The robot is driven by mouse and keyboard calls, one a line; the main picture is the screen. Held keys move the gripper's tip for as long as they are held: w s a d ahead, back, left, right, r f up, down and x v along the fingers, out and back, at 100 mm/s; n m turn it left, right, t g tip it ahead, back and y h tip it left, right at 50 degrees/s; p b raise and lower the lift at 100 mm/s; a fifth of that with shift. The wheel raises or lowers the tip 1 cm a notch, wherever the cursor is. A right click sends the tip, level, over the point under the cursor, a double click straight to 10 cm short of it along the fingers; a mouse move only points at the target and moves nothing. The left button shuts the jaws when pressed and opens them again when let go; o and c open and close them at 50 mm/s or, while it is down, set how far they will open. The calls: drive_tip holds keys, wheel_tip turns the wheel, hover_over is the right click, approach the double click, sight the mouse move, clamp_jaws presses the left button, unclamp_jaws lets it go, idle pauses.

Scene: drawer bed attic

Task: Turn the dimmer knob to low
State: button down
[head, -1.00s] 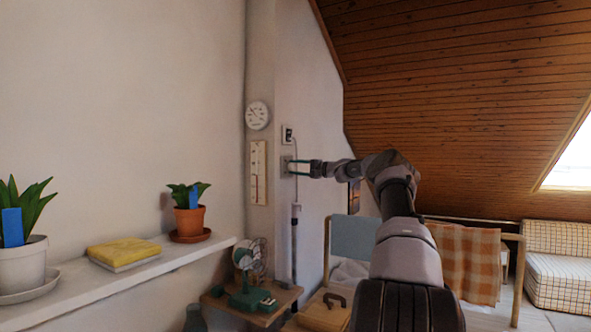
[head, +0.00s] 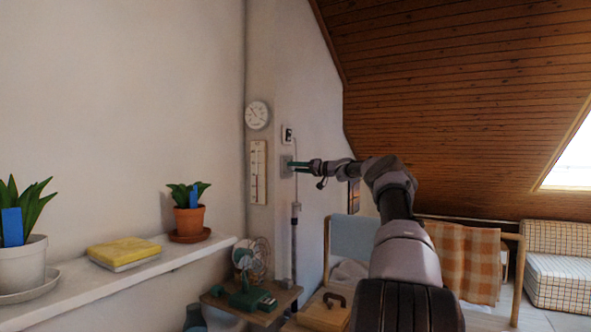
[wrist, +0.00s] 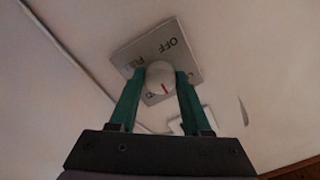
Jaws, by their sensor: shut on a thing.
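The dimmer knob (wrist: 161,77) is a round, pale knob with a red pointer line, on a grey wall plate (wrist: 187,43) with lettering. "OFF" is readable on the plate; other marks are partly hidden by the knob and fingers. The red line points toward the lower side of the wrist view. My gripper (wrist: 158,84) has its green fingers on both sides of the knob, shut on it. In the head view my gripper (head: 298,164) reaches the small plate (head: 286,166) on the wall; the knob itself is hidden there.
A thermometer (head: 258,172) and round dial (head: 257,115) hang to the left. A fan (head: 251,262) stands on a small wooden table below.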

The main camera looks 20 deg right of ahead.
drive_tip(key=n, duration=0.4)
drive_tip(key=shift+f+n, duration=0.2)
drive_tip(key=shift+n, duration=0.2)
drive_tip(key=n, duration=0.4)
drive_tip(key=shift+n, duration=0.3)
drive_tip(key=shift+c, duration=1.8)
unclamp_jaws()
drive_tip(key=shift+r, duration=0.1)
drive_tip(key=shift+d, duration=0.1)
drive_tip(key=v, duration=1)
drive_tip(key=shift+s+d, duration=0.25)
drive_tip(key=shift+s, duration=0.05)
